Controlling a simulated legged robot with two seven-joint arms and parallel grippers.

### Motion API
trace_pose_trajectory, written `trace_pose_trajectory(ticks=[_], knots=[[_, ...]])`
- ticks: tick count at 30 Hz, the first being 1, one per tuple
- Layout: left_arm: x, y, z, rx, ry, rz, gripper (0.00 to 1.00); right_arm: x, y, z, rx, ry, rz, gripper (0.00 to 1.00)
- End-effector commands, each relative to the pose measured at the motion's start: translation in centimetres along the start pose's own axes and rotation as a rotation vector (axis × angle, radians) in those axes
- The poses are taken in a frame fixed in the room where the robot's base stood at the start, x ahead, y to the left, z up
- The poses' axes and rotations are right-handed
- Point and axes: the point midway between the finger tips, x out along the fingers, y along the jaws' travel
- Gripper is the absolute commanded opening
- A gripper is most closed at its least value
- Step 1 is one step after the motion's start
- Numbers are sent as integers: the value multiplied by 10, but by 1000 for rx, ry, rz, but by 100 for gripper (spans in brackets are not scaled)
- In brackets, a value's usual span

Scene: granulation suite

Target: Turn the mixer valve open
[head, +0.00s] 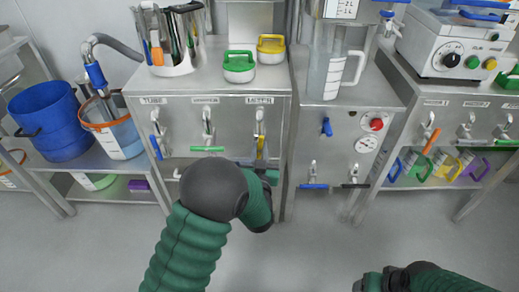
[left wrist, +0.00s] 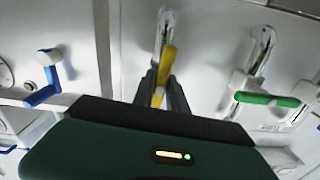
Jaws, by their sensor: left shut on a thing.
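A valve with a yellow lever (head: 261,147) is on the front of the middle steel cabinet, under the rightmost of its labels, which I cannot read surely. My left gripper (head: 258,166) is at this lever, partly hidden behind my own forearm and wrist.
A green-levered valve (head: 208,149) and a blue-levered valve (head: 156,148) are left of it. Blue (head: 327,127) and black (head: 355,185) levers are on the cabinet to the right. A pitcher (head: 325,62) stands above. The grey floor (head: 300,245) is clear.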

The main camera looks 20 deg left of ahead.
Motion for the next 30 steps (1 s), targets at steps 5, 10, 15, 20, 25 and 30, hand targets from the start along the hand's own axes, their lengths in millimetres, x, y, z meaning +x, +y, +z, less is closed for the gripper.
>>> trace_pose_trajectory(ticks=[5, 10, 15, 20, 25, 30], knots=[[-3, 2, 7, -69, -17, 5, 0, 1, 0, 0, 0, 0, 0, 70], [-3, 2, 8, -104, -18, 5, 0, 1, 0, 0, 0, 0, 0, 70], [-3, 2, 8, -114, -18, 5, 0, 1, 0, 0, 0, 0, 0, 70], [-3, 2, 7, -114, -18, 5, 0, 1, 0, 0, 0, 0, 0, 70], [-3, 2, 8, -114, -18, 5, 23, 1, 0, 0, 0, 0, 0, 70], [-2, 1, 4, -115, -11, 3, 40, 1, 0, 0, 0, 0, 0, 70]])
